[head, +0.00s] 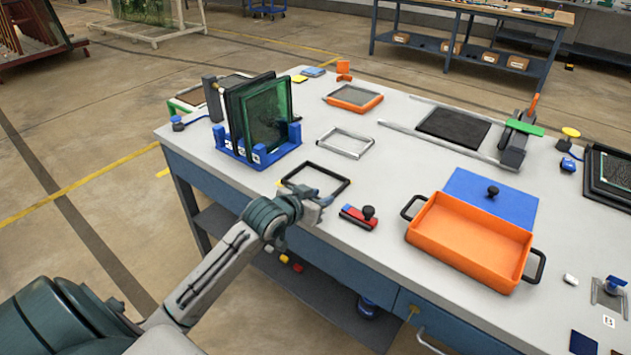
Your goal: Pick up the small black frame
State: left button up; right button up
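The small black frame (330,171) is a thin, open rectangle lying flat near the front edge of the table (395,235). My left gripper (323,201) is at the frame's near side, close above its front corner. The gripper hides part of that near edge. Its fingers are small and partly overlap the frame, so I cannot tell whether they are open, shut or touching it. My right gripper is out of view.
A blue rack (238,153) with upright dark glass panes stands left of the frame. A silver frame (343,143) lies behind it. A red-and-black tool (358,215) lies to its right, then an orange tray (465,245) with black handles.

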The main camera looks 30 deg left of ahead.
aim_at(335, 192)
pick_arm(q)
jog(key=shift+x, duration=0.95)
jog(key=shift+w+f, duration=0.15)
jog(key=shift+w, duration=0.05)
jog(key=p+x, duration=0.1)
jog(key=x, duration=0.3)
jog(key=shift+w+f, duration=0.25)
jog(key=shift+f, duration=0.05)
grip_shut()
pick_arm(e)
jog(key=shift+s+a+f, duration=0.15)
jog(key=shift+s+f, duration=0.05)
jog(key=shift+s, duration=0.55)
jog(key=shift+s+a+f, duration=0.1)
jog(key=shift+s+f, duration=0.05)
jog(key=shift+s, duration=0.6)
